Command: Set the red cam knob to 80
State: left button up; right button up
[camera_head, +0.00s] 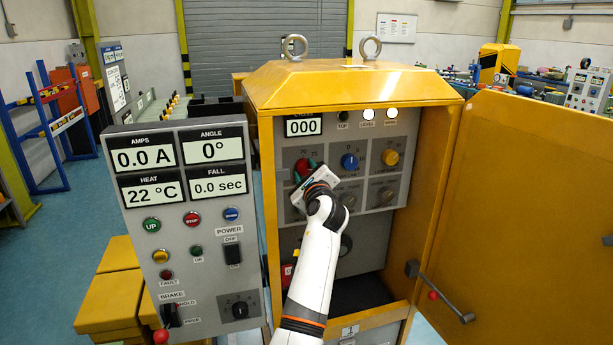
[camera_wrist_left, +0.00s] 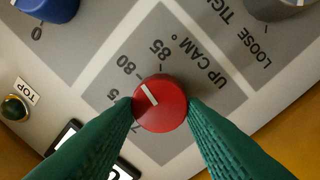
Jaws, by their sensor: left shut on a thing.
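The red cam knob (camera_head: 302,165) is on the grey panel inside the yellow cabinet, partly hidden by my left gripper (camera_head: 305,172). In the left wrist view the red knob (camera_wrist_left: 163,112) is round with a white pointer line. The line points up-left, roughly towards the 80 mark on the "UP CAM °" scale; 85 lies to the right of it, and a lower label is partly covered. The green fingers of my left gripper (camera_wrist_left: 160,104) are shut on the knob, one on each side. My right gripper is not in view.
A blue knob (camera_head: 349,161) and a yellow knob (camera_head: 390,157) sit to the right on the same panel. The cabinet door (camera_head: 525,215) stands open at right. A grey control box (camera_head: 190,270) with readouts stands at left; its ANGLE display reads 0°.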

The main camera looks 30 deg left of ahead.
pick_arm(q)
jog(key=shift+n+b, duration=0.5)
jog(key=shift+n, duration=0.6)
jog(key=o, duration=1)
jog(key=shift+w+f, duration=0.1)
jog(key=b+v, duration=0.2)
jog(key=v, duration=1)
jog(key=shift+f, duration=0.1)
